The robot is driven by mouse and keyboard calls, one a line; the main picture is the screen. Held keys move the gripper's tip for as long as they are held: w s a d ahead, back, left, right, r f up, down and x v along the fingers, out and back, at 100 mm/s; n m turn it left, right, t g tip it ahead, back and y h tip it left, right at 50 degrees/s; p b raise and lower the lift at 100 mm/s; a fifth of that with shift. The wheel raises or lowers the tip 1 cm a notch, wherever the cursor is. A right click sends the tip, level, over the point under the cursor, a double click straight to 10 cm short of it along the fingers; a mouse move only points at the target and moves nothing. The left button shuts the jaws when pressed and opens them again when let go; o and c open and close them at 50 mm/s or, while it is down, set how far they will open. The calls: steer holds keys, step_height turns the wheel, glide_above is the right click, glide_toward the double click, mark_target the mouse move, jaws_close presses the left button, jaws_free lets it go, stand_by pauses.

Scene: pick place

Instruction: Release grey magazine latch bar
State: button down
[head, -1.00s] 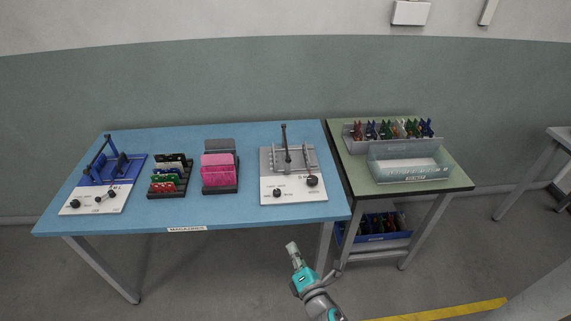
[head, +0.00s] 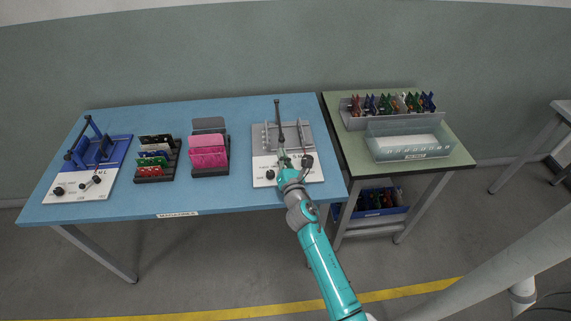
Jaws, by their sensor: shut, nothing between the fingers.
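The grey magazine (head: 291,135) stands on a white base plate at the right end of the blue table. Its dark latch bar (head: 278,117) stands nearly upright, with a knob at its top. My gripper (head: 283,156) is shut and empty, at the front of the grey magazine, over the white base plate. My arm comes in from below and hides part of the plate. I cannot tell whether the fingertips touch the magazine or the bar's foot.
Black knobs (head: 306,161) sit on the base plate beside my gripper. A pink card holder (head: 208,152), a rack of coloured cards (head: 156,158) and a blue magazine (head: 96,150) stand to the left. A side table (head: 456,155) carries a clear bin (head: 408,148).

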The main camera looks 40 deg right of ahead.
steer(key=shift+x, duration=1.7)
steer(key=shift+r, duration=0.1)
